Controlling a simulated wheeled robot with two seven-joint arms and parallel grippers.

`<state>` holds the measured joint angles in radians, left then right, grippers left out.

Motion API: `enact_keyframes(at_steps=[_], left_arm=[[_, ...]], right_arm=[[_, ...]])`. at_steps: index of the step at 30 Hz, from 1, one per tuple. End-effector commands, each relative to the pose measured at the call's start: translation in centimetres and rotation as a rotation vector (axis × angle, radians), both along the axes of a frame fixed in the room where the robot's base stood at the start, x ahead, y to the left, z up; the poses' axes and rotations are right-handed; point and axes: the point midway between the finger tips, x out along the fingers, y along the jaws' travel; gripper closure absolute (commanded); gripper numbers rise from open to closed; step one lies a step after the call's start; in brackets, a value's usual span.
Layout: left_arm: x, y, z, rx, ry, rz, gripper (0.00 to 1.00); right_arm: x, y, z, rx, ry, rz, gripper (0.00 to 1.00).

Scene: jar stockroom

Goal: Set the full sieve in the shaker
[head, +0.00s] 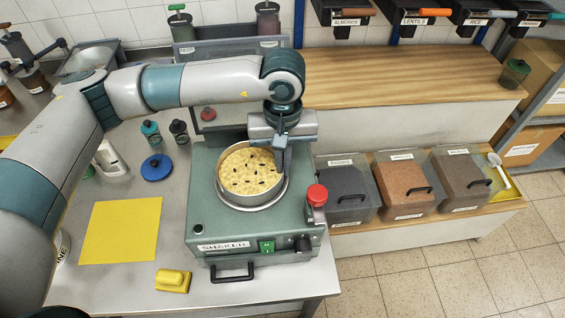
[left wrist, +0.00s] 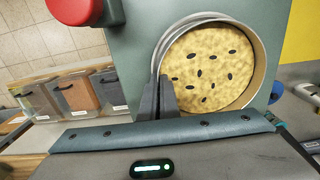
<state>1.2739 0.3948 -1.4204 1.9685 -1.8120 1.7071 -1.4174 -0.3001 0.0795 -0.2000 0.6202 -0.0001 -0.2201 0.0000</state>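The full sieve (head: 248,170), a round metal pan of yellow grains with dark specks, is at the round seat on top of the green-grey shaker (head: 206,222). In the left wrist view the sieve (left wrist: 210,68) fills the upper right, inside a metal ring. My left gripper (head: 280,158) is at the sieve's right rim. In the left wrist view its two fingers (left wrist: 159,95) are close together with the rim wall between them. My right gripper is not in view.
A red knob (head: 317,194) stands at the shaker's right corner. Lidded bins (head: 403,183) stand to the right.

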Motion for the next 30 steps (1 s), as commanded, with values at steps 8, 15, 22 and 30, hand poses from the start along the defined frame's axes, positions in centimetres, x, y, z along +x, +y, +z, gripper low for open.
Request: enact_keyframes(at_steps=[8, 15, 22, 30], left_arm=[[0.0, 0.0, -0.4, 0.000, -0.001, 0.000, 1.00], [0.0, 0.0, -0.2, 0.000, -0.001, 0.000, 1.00], [0.1, 0.0, 0.3, -0.001, -0.002, 0.000, 1.00], [0.0, 0.0, 1.0, -0.001, -0.002, 0.000, 1.00]], right_arm=[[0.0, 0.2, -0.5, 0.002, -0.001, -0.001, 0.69], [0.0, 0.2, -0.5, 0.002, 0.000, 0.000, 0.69], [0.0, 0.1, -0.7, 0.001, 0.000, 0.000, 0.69], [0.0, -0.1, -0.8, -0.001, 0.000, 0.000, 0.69]])
